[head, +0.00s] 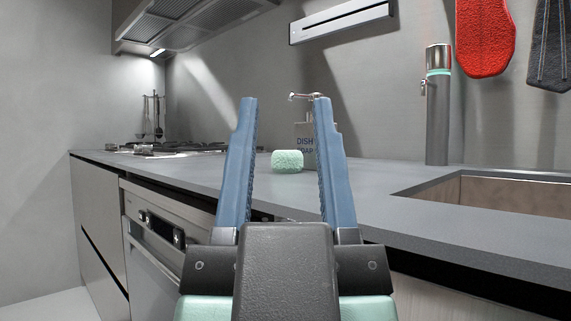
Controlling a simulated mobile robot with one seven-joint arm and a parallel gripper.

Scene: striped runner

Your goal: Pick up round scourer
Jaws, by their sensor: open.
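The round scourer (287,161) is a small pale green, rough-textured pad on the grey counter. It shows between the two fingers of my gripper (284,100), farther off than the fingertips appear to be. My gripper is open, with its two blue fingers spread wide and pointing up in the picture. Nothing is held between them. The exact distance from the fingers to the scourer cannot be told from this one view.
A dish soap bottle (303,133) stands right behind the scourer, partly hidden by the right finger. A gas hob (165,149) is at the left. A sink (500,190) and a grey cylindrical tap (437,115) are at the right. The counter (385,173) between is clear.

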